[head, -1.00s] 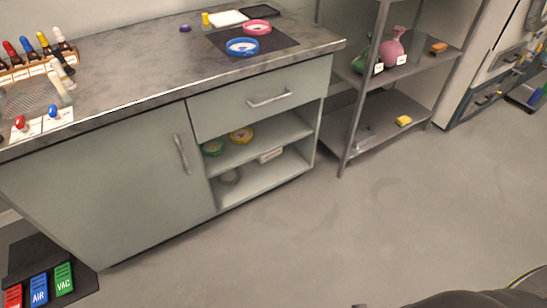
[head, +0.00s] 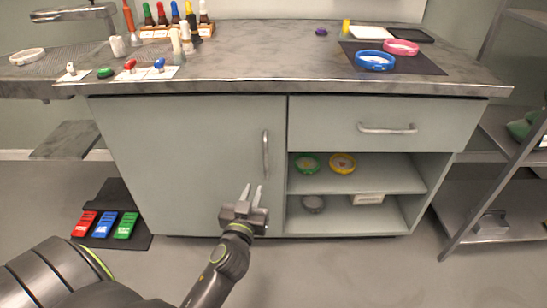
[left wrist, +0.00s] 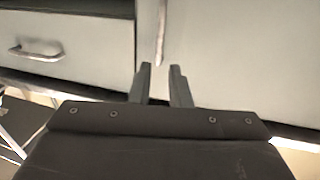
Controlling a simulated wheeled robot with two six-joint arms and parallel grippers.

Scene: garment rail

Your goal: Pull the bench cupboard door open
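The bench cupboard door (head: 190,165) is a shut grey-green panel at the left of the bench front. Its upright bar handle (head: 266,153) is near the door's right edge. My left gripper (head: 252,189) is open and empty, its two fingers pointing up towards the door just below the handle. In the left wrist view the handle (left wrist: 161,38) shows beyond the gap between the open fingers (left wrist: 160,75), apart from them. My right gripper is not in view.
A drawer with a bar handle (head: 388,129) and open shelves (head: 375,180) are right of the door. A black mat (head: 112,222) with coloured labelled blocks lies on the floor at left. A metal rack (head: 490,180) stands at right.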

